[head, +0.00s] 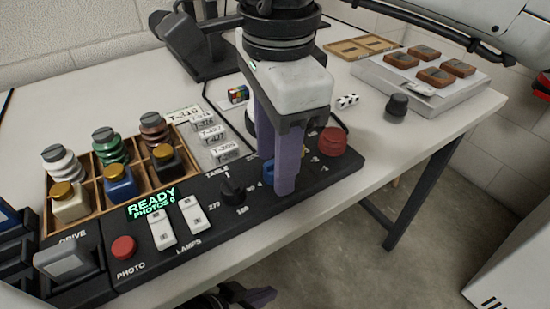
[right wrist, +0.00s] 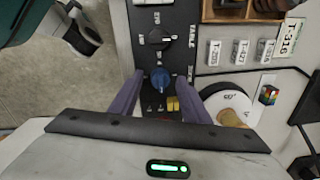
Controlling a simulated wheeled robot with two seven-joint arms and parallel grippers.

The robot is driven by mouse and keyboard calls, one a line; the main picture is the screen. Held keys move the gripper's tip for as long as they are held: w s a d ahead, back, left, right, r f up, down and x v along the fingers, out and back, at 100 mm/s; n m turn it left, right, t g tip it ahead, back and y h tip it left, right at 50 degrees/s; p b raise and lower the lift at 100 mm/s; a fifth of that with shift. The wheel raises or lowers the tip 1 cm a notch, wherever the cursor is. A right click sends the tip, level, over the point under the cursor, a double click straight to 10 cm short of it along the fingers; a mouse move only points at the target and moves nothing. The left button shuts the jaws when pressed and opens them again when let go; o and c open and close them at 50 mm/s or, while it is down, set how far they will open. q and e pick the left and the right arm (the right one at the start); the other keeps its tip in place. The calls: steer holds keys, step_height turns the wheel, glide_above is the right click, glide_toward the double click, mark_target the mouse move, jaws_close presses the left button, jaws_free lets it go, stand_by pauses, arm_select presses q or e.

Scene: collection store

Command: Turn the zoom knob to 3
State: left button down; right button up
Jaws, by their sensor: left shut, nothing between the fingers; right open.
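The blue zoom knob (right wrist: 159,80) sits on the black control panel and shows between the two purple fingers in the right wrist view. In the head view only a sliver of the blue knob (head: 267,172) shows beside a finger. My right gripper (head: 276,186) points down over it, open, one finger on each side. I cannot tell whether the fingers touch it. The knob's pointer and its setting cannot be read; small scale marks nearby are partly hidden. My left gripper (head: 262,297) is shut and empty at the bottom edge of the head view, off the table's front.
Beside the zoom knob is the black table knob (head: 232,189). A red button (head: 333,141) stands at the panel's right end. White lamp switches (head: 193,215) and a red photo button (head: 123,247) are to the left.

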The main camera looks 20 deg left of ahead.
steer(key=shift+f, duration=0.1)
steer(key=c, duration=1)
steer(key=shift+c, duration=0.2)
